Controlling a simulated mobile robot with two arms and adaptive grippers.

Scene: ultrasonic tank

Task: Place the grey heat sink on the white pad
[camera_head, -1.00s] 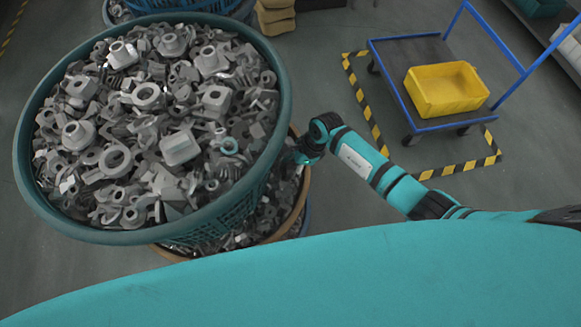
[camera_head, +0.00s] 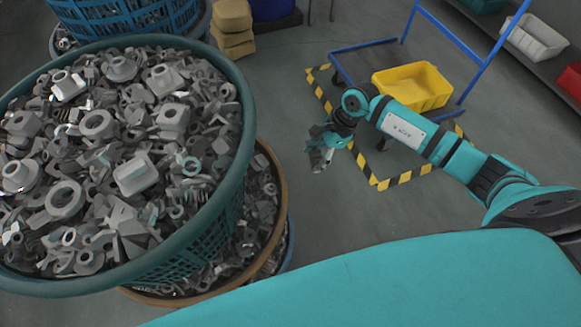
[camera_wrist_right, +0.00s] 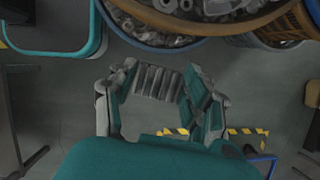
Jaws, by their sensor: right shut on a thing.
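My right gripper (camera_head: 321,158) hangs over the open floor, to the right of the teal basket and clear of it. In the right wrist view, its two fingers (camera_wrist_right: 158,98) are shut on the grey heat sink (camera_wrist_right: 157,82), whose parallel fins show between them. In the head view the heat sink is small and hard to tell from the fingers. No white pad shows in either view. My left gripper is not in view.
A teal basket (camera_head: 243,150) heaped with grey metal parts fills the left, above a brown-rimmed basket (camera_head: 283,200). A blue trolley (camera_head: 350,62) carries a yellow bin (camera_head: 412,85) inside striped floor tape. Clear floor (camera_head: 310,225) lies below the gripper.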

